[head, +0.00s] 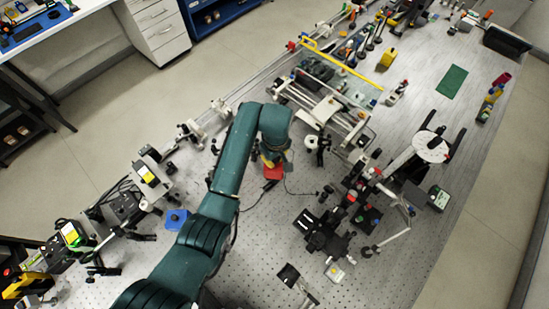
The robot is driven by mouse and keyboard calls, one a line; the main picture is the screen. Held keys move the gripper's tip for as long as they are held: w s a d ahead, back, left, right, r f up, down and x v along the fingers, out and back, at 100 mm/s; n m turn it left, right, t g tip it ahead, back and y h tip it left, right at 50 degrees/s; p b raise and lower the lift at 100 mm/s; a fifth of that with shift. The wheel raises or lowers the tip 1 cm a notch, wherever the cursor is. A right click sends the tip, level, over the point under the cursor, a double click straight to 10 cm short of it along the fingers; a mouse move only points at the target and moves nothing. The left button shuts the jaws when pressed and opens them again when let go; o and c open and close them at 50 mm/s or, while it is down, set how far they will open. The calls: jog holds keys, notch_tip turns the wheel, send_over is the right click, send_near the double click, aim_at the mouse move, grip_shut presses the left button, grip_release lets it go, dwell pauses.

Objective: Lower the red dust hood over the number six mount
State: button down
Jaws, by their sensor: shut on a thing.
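The red dust hood (273,173) shows as a small red shape just below the end of my arm, over the bench. My gripper (268,160) is mostly hidden under the green arm and is shut on the hood. A small yellow patch shows beside it. I cannot tell how far the hood is above the bench top or what lies under it. No number can be read on any mount, so I cannot tell which is number six.
A blue block-like piece (176,219) stands left of my arm. Black optics stages (322,232) stand to the right, and a rail assembly (325,108) is behind. A thin dark cable runs near the hood. The perforated bench top (270,235) is mostly clear in front of it.

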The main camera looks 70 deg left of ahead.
jog(key=shift+f+b, duration=0.9)
jog(key=shift+f, duration=0.9)
jog(key=shift+f, duration=0.25)
jog(key=c, duration=1.1)
grip_release()
jog(key=r, duration=1.2)
jog(key=shift+d, duration=0.25)
